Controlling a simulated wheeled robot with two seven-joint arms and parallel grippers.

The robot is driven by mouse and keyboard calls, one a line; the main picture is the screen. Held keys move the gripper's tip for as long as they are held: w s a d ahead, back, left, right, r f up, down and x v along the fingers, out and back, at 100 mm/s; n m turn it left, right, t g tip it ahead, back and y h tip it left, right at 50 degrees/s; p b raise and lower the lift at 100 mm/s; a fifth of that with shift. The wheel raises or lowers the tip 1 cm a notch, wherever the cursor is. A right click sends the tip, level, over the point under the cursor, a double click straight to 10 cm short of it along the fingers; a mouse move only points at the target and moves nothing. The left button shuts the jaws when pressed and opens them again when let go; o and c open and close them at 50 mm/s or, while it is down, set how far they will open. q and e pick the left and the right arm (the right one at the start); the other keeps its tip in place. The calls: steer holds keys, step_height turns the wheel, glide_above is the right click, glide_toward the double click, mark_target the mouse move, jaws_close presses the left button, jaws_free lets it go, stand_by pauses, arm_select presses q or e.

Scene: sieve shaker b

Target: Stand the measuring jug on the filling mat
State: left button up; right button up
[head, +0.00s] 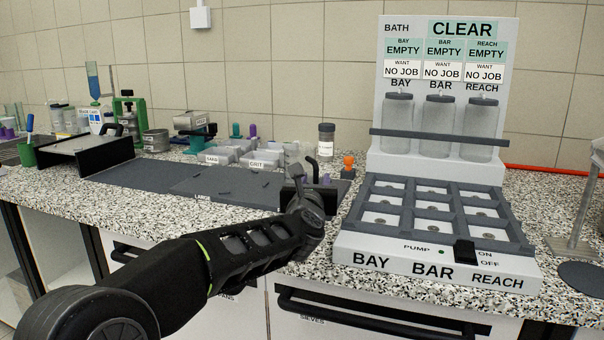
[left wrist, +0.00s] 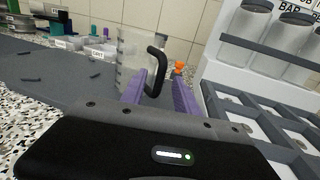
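The measuring jug (left wrist: 131,55) is clear, with a black handle (left wrist: 157,72), and stands upright in the left wrist view. In the head view its handle (head: 312,166) shows just beyond my left gripper (head: 318,188), and its clear body is hard to make out. The gripper's purple fingers are apart, one on each side of the handle, with a visible gap; I cannot tell if either touches it. Dark flat mats (head: 222,187) lie on the counter left of the gripper; I cannot tell which is the filling mat. My right gripper is out of view.
The bath unit (head: 436,262) with its grid and upright panel stands to the right. An orange-topped item (head: 348,162) and a dark-lidded jar (head: 326,140) are behind the gripper. Labelled trays (head: 265,163) stand behind the mats. The mats' surface is mostly free.

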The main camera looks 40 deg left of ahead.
mark_target(316, 177)
arm_select(q)
steer(key=x, duration=0.3)
steer(key=shift+w, duration=0.1)
stand_by(0.4)
jaws_close()
stand_by(1.3)
